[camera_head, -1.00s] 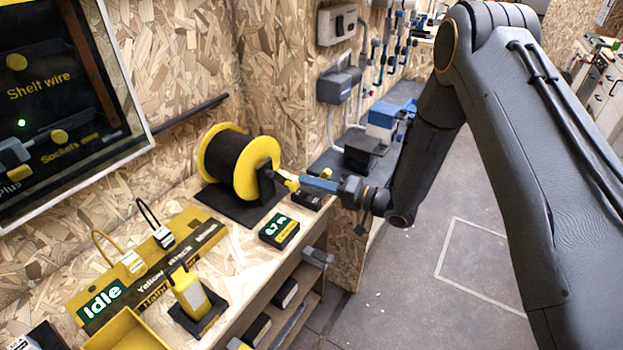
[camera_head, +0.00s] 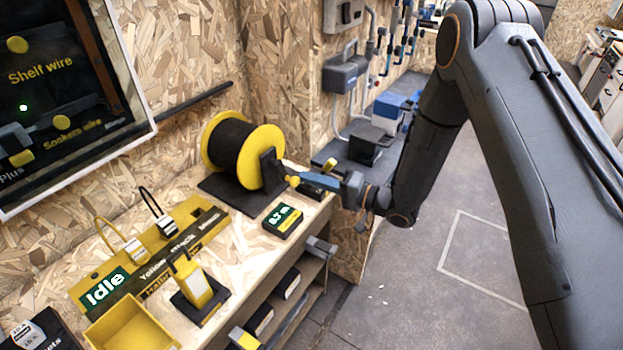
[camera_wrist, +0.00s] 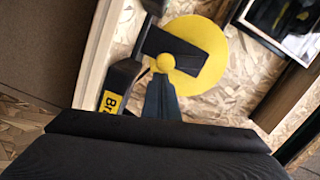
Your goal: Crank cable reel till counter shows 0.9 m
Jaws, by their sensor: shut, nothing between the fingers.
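The cable reel (camera_head: 245,152), with yellow flanges and dark cable, stands on a black base on the wooden bench. Its black crank arm (camera_head: 272,170) ends in a yellow knob (camera_head: 294,181), which also shows in the wrist view (camera_wrist: 165,63). My gripper (camera_head: 308,181) is shut with its fingertips at the knob, pointing at it from the right. In the wrist view the shut fingers (camera_wrist: 161,88) meet the knob's near side; I cannot tell whether they touch. The counter (camera_head: 283,219) has a green display starting "0."; its last digit is hard to read.
A yellow socket panel (camera_head: 150,262) with an "Idle" display, a yellow device (camera_head: 190,283) and a yellow tray (camera_head: 130,325) are on the bench at the left. A dark box (camera_head: 318,183) sits near my gripper. Floor at the right is open.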

